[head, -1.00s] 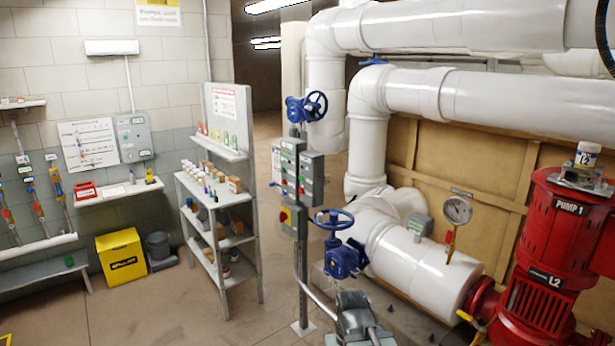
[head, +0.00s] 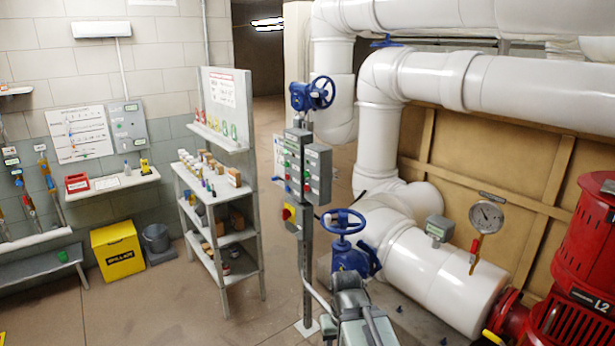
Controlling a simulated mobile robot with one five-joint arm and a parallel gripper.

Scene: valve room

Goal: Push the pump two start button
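Two grey control boxes stand on a post in the middle of the head view: a left box (head: 293,150) and a right box (head: 318,163). Both carry small green and red buttons. Their labels are too small to read, so I cannot tell which button is the pump two start. A red and yellow switch (head: 287,213) sits lower on the post. My gripper (head: 349,284) seems to be at the end of the grey arm at the bottom centre, below and in front of the boxes and apart from them. Its fingers cannot be made out.
A blue handwheel valve (head: 342,222) stands close to the right of the post, and another blue valve (head: 311,94) is above the boxes. White pipes (head: 440,265) and a red pump (head: 575,260) fill the right. A shelf (head: 247,202) stands left. Floor is clear front left.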

